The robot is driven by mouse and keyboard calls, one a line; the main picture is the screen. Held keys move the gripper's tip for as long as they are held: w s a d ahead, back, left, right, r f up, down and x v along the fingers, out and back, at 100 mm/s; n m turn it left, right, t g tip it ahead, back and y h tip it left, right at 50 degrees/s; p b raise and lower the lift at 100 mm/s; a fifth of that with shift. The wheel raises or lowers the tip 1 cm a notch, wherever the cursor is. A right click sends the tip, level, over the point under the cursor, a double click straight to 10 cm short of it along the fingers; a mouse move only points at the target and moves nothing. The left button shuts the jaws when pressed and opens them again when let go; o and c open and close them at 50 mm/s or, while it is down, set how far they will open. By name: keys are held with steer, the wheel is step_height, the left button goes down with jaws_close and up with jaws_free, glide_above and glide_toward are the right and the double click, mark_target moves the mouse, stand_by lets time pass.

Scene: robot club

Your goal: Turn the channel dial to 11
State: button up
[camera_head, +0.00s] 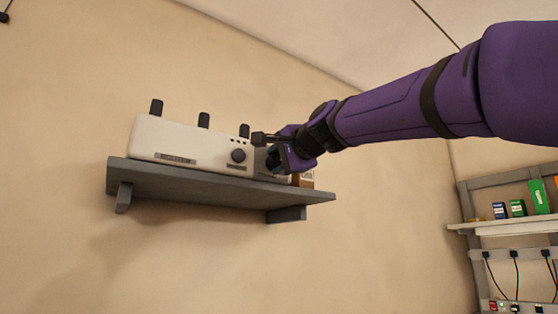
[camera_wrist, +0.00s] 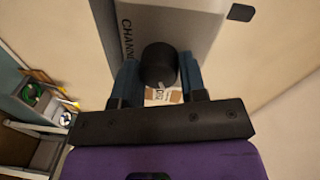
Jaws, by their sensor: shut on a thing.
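A cream box (camera_head: 185,138) with dark knobs and short dark posts on top stands on a grey wall shelf. My gripper (camera_head: 272,156) is at the right end of its front face. In the wrist view, the black round channel dial (camera_wrist: 158,62) sits between the two blue fingers of my gripper (camera_wrist: 160,72), one on each side. The gripper is shut on the dial. Lettering beginning "CHANN" runs beside it on the cream face (camera_wrist: 185,22). A small pale mark shows at the dial's near edge. The number it points to cannot be read. In the head view my gripper hides the dial.
The grey shelf (camera_head: 215,187) runs under the box. A small brown box (camera_head: 304,179) stands at its right end, partly behind my gripper. Another dark knob (camera_head: 238,155) is left of my gripper. A rack (camera_head: 505,224) with small boxes is far right.

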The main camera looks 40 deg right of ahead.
steer(key=m, duration=0.5)
steer(key=shift+f+y, duration=0.1)
steer(key=shift+y, duration=0.2)
steer(key=m, duration=0.4)
steer(key=shift+m+y, duration=0.3)
steer(key=shift+m, duration=0.1)
steer(key=o, duration=0.9)
steer(key=s, duration=1)
steer(key=shift+s+d+r, duration=0.25)
steer(key=shift+s+r, duration=0.05)
steer(key=shift+s, duration=0.1)
